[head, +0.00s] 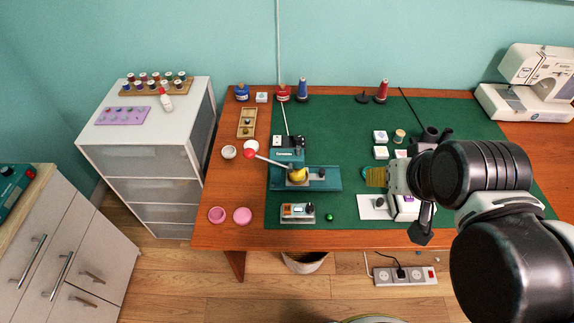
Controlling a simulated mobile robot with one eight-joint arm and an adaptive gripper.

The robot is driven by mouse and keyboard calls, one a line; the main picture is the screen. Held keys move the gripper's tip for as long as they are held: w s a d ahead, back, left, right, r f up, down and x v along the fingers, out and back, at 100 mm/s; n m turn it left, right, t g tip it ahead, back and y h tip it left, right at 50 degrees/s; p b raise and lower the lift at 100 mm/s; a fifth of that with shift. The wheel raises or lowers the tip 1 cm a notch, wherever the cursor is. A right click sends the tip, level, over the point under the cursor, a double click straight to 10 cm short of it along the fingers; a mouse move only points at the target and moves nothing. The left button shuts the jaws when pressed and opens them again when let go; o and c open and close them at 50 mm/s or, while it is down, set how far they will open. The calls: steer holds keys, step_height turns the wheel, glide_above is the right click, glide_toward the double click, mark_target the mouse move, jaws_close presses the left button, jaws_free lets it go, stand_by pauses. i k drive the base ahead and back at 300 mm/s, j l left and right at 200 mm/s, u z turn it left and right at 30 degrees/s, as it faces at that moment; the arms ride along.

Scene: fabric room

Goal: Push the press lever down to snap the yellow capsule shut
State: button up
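The press (288,157) stands on the green mat, with a teal body and a teal base. Its lever (268,160) is a pale rod that slopes up to the left and ends in a red knob (250,153). The yellow capsule (298,174) sits on the press base under the press head, which partly covers it. I cannot tell whether its halves are closed. My gripper (423,225) is to the right of the press, well apart from the lever. My arm hides much of it, and I cannot tell whether its fingers are open.
A small device (298,212) and a green ball (329,217) lie in front of the press. Pink round dishes (242,216) are at the front left. Thread spools (302,91) stand along the back. A sewing machine (535,85) stands at the far right.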

mark_target(249, 153)
steer(key=j, duration=0.7)
steer(key=i+j, duration=0.1)
steer(key=j, duration=0.65)
